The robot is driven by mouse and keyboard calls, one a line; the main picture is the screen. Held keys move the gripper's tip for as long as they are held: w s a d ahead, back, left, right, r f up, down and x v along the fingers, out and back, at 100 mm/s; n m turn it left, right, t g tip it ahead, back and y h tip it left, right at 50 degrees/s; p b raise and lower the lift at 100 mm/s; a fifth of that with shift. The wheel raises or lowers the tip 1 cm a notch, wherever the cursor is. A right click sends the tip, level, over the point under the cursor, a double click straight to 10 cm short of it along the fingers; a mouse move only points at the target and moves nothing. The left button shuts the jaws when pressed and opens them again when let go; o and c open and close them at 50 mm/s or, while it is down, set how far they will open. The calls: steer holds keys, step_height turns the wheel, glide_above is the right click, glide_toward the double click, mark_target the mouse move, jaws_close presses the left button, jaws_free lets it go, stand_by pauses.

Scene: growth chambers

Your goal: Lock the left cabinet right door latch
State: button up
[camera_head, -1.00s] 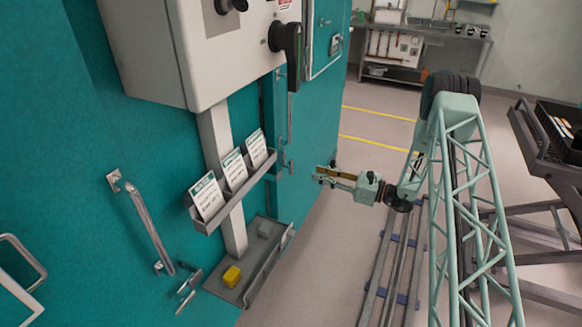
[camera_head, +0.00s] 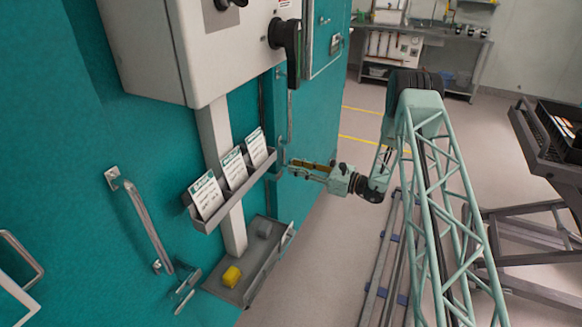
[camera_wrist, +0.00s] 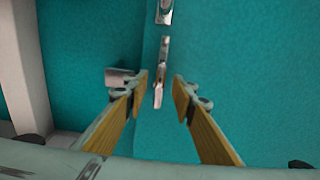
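A silver latch lever (camera_wrist: 160,72) stands upright on the teal cabinet door in the wrist view, with a metal handle end (camera_wrist: 165,10) just above it. My gripper (camera_wrist: 161,92) is open and faces the door, one finger on each side of the lever's lower part. I cannot tell whether either finger touches it. A short metal bracket (camera_wrist: 118,77) sits left of the lever, partly behind the left finger. In the head view my gripper (camera_head: 292,168) reaches in from the right to the teal door beside the card rack; the latch there is mostly hidden.
A grey rack with white cards (camera_head: 234,170) and a lower tray with a yellow block (camera_head: 231,275) stand out left of my gripper. A white control box (camera_head: 190,50) with a black handle (camera_head: 290,45) hangs above. The floor (camera_head: 310,270) below is mostly clear.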

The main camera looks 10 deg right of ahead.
steer(key=shift+x, duration=1.3)
jaws_close()
